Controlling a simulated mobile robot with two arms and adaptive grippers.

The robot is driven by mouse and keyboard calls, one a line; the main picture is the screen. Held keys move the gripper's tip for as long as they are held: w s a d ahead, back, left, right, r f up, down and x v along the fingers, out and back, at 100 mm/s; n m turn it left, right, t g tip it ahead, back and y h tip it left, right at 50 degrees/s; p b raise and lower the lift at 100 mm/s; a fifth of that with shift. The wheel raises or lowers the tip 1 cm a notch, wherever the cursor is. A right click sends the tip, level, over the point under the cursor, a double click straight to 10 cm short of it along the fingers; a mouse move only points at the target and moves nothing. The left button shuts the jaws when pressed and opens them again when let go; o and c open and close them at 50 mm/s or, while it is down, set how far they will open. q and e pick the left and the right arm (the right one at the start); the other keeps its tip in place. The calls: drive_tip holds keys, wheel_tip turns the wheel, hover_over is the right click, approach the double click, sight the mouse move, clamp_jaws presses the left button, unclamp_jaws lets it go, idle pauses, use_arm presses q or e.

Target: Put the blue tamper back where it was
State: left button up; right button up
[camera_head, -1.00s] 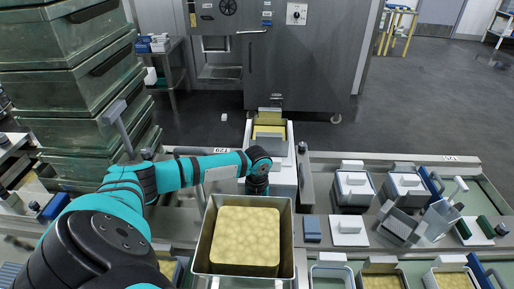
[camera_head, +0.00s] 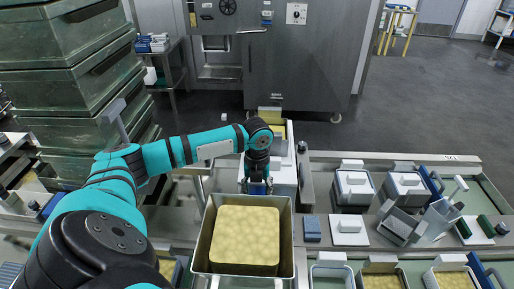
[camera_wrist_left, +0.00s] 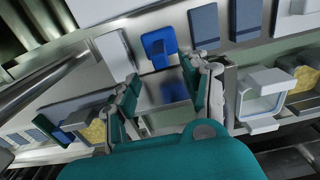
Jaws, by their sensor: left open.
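In the left wrist view the bright blue tamper (camera_wrist_left: 160,45) rests on the metal surface, its raised handle facing the camera. My left gripper (camera_wrist_left: 166,72) is open, with one finger on each side and the tamper just beyond the fingertips. I see no grip on it. In the head view my left gripper (camera_head: 257,187) hangs between the white box and the large cheese mould, with a little blue showing around its fingers. The large metal mould (camera_head: 205,245) holds a pale yellow cheese block (camera_head: 246,238). My right gripper is not in view.
Lidded white moulds (camera_head: 354,188) and a blue block (camera_head: 312,228) stand on the counter at right. Stacked green crates (camera_head: 65,85) fill the left. In the wrist view, dark blue flat pieces (camera_wrist_left: 204,26) lie close beside the tamper.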

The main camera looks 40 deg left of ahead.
use_arm(q)
drive_tip(key=shift+r, duration=1.75)
